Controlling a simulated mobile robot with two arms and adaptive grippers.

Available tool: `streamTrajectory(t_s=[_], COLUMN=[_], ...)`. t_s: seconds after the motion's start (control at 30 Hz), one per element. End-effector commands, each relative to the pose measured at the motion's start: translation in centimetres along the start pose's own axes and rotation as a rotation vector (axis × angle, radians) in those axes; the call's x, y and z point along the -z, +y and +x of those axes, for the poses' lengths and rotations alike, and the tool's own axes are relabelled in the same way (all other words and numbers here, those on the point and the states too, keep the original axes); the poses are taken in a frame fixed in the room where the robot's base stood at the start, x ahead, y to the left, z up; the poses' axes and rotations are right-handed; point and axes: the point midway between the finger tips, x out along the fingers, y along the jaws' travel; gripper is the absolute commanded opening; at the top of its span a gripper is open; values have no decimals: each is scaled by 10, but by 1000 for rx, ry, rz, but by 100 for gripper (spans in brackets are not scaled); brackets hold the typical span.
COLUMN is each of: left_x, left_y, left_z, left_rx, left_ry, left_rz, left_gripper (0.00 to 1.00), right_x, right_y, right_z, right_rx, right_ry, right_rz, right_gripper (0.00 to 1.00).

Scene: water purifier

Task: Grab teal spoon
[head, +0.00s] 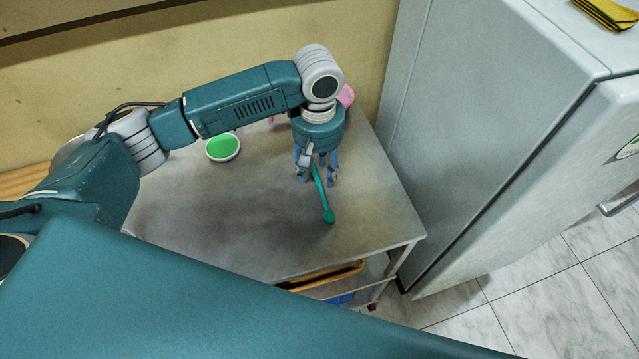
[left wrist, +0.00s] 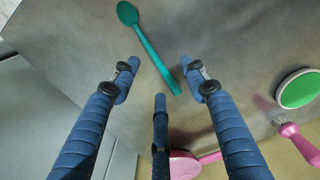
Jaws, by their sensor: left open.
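The teal spoon (head: 325,200) lies on the grey table top (head: 240,220). In the left wrist view the spoon (left wrist: 152,52) lies aslant, with its bowl at the upper left and its handle end between my fingers. My left gripper (head: 316,175) points down over the handle end in the head view, which its fingers partly hide. In the left wrist view the left gripper (left wrist: 163,85) has its fingers spread, with nothing held between them. I cannot tell how high the fingertips are above the table. My right gripper is not in view.
A green-topped round dish (head: 222,148) stands left of the left gripper. Pink items (left wrist: 190,163) lie near the wall, partly behind my arm. A grey fridge (head: 480,120) stands close at the table's right. The table's front is clear; a yellow tray (head: 325,277) sits below.

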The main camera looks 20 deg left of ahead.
Motion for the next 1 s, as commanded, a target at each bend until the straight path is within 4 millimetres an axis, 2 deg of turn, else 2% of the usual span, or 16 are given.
streamTrajectory(t_s=[0.13, 0.3, 0.4, 0.63, 0.67, 0.83, 1.0], left_x=[-1, -1, -1, -1, -1, -1, -1], left_y=[3, 7, 7, 7, 7, 7, 7], left_z=[15, 41, 50, 52, 52, 52, 52], left_rx=[4, 3, 1, 1, 1, 0, 0], left_ry=[-2, 0, 0, 1, 1, 1, 1], left_rz=[0, 0, 1, 2, 2, 2, 1], left_gripper=[45, 45, 45, 45, 43, 9, 8], right_x=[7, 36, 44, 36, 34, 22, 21], right_y=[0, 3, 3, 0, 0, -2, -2], right_z=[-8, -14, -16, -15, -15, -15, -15], right_rx=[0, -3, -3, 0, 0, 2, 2], right_ry=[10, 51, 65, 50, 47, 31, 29], right_rz=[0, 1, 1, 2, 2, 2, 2], right_gripper=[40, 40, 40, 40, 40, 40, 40])
